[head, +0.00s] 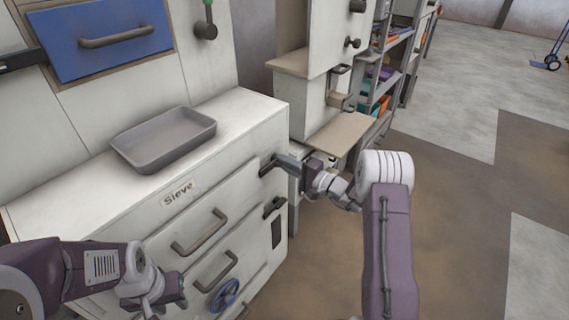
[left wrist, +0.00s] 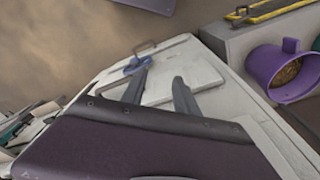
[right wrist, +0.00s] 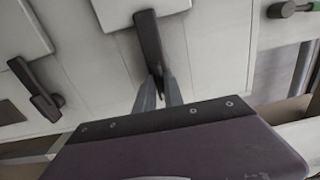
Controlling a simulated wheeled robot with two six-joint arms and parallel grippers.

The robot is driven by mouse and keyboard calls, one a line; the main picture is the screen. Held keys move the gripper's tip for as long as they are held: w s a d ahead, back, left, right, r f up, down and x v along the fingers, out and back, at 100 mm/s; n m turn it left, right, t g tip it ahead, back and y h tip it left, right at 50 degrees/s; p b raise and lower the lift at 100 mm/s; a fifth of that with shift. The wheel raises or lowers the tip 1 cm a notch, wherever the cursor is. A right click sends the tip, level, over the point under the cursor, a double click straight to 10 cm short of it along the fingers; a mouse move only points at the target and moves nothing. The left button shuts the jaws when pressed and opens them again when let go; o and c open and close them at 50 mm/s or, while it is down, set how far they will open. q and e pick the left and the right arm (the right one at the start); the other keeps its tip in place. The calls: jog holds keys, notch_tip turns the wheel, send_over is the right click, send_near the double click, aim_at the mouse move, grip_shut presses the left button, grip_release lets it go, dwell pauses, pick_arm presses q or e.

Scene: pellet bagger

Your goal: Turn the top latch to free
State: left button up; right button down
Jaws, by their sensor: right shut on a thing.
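The top latch (head: 267,166) is a dark grey bar at the upper right edge of the white panel labelled "Sieve" (head: 180,192). My right gripper (head: 281,161) is shut on its end. In the right wrist view the latch (right wrist: 148,38) runs down between the fingertips (right wrist: 158,88). The lower latch (head: 274,206) sits below it on the same cabinet and also shows in the right wrist view (right wrist: 40,95). My left gripper (left wrist: 158,80) is open and empty, in front of the cabinet's lower left in the head view.
A grey tray (head: 165,138) stands on the cabinet top (head: 235,117). Bar handles (head: 200,232) and a blue handwheel (head: 224,295) stick out of the cabinet front.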

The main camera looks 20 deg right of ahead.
jog(key=m+p, duration=0.3)
jog(key=m, duration=1.4)
jog(key=shift+p, duration=0.35)
jog(key=shift+m, duration=0.5)
jog(key=c, duration=1.4)
grip_release()
jog(key=shift+c, duration=0.2)
